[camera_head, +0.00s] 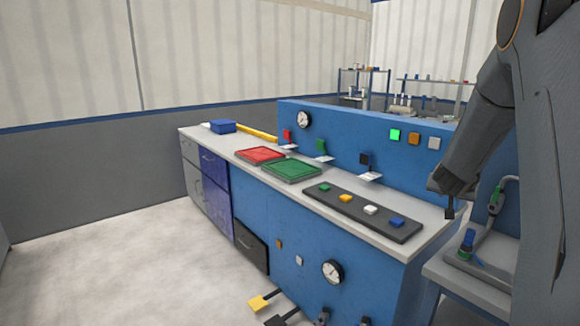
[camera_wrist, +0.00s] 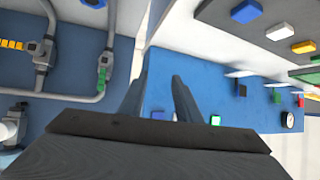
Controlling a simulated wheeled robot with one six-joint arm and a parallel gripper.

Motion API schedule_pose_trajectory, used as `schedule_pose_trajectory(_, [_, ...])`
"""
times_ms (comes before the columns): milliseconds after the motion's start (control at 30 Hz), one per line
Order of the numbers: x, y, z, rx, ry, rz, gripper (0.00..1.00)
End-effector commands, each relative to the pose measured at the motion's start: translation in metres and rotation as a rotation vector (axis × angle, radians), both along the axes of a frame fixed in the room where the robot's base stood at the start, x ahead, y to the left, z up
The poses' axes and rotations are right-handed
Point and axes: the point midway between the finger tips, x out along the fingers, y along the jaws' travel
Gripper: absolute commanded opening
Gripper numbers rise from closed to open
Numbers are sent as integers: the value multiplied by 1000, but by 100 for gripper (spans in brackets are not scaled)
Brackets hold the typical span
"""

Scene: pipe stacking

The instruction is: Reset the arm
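My gripper (camera_head: 449,212) hangs from my grey arm at the right of the head view. It is above the right end of the workbench, apart from the buttons and trays. In the wrist view, my gripper (camera_wrist: 159,78) shows two dark fingers with a clear gap between them. Nothing is held in the gap. Behind the fingers is the blue panel (camera_wrist: 220,95). Part of my arm is cut off by the right edge of the head view.
The bench (camera_head: 330,185) carries a red tray (camera_head: 260,155), a green tray (camera_head: 291,169) and a dark strip (camera_head: 365,217) with several coloured buttons. A blue back panel (camera_head: 340,140) stands behind. Pipes (camera_head: 492,225) are at the right. The floor (camera_head: 120,260) at left is clear.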

Motion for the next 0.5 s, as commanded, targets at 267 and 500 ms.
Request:
schedule_pose_trajectory(267, [-64, 184, -26, 186, 235, 313, 30])
schedule_pose_trajectory(500, [-181, 300, -50, 287, 515, 508, 30])
